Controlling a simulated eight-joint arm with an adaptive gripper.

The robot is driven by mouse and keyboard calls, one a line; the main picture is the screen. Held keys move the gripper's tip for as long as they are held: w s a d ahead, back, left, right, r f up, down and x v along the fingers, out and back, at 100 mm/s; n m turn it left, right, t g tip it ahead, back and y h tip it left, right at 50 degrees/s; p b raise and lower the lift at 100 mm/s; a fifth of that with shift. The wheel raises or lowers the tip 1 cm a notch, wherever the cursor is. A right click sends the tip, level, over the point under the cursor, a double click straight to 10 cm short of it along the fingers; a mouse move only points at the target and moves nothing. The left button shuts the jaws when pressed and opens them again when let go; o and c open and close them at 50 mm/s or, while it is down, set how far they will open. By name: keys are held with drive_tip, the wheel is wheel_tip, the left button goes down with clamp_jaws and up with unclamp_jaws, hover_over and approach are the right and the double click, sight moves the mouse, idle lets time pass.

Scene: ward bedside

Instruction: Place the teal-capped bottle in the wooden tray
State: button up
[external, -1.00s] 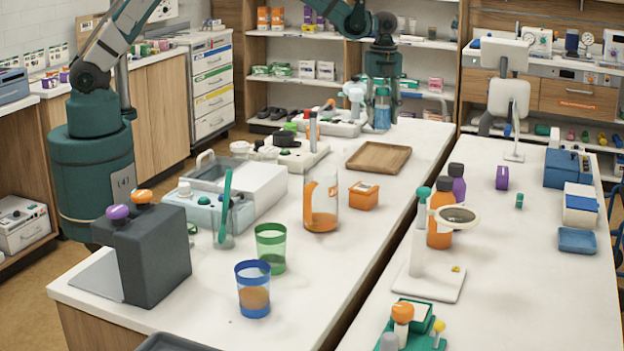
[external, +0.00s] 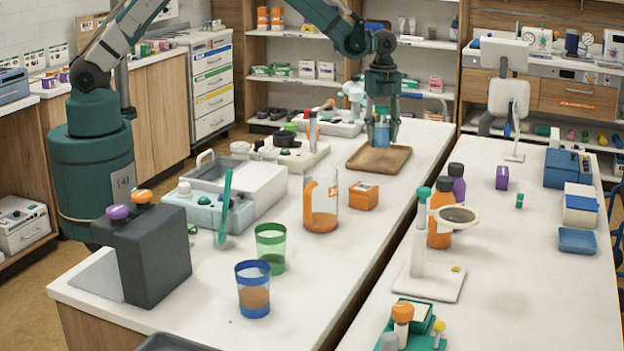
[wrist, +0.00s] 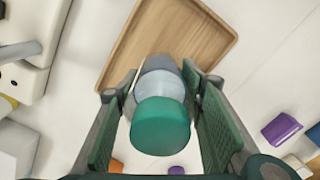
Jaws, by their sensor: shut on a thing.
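The teal-capped bottle (wrist: 160,122) is between the green finger pads of my gripper (wrist: 160,120) in the wrist view, cap toward the camera. In the external view my gripper (external: 381,128) points down, shut on the blue bottle body (external: 381,135), over the back part of the wooden tray (external: 363,158). The bottle looks upright. The wooden tray also shows in the wrist view (wrist: 205,35), empty where visible, behind and beyond the bottle. I cannot tell whether the bottle's base touches the tray.
An orange box (external: 363,196) and a clear jug (external: 320,205) with orange liquid stand in front of the tray. White devices (external: 290,155) stand to its left. A gap separates this bench from the right-hand one. The bench surface around the tray is mostly clear.

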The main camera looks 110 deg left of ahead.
sight(382, 107)
drive_tip(key=shift+f, duration=0.1)
drive_tip(key=shift+f, duration=1.85)
drive_tip(key=shift+f, duration=0.15)
drive_tip(key=o, duration=1.1)
drive_tip(key=shift+c, duration=0.2)
drive_tip(key=shift+r, duration=0.2)
wheel_tip(382, 107, up, 12)
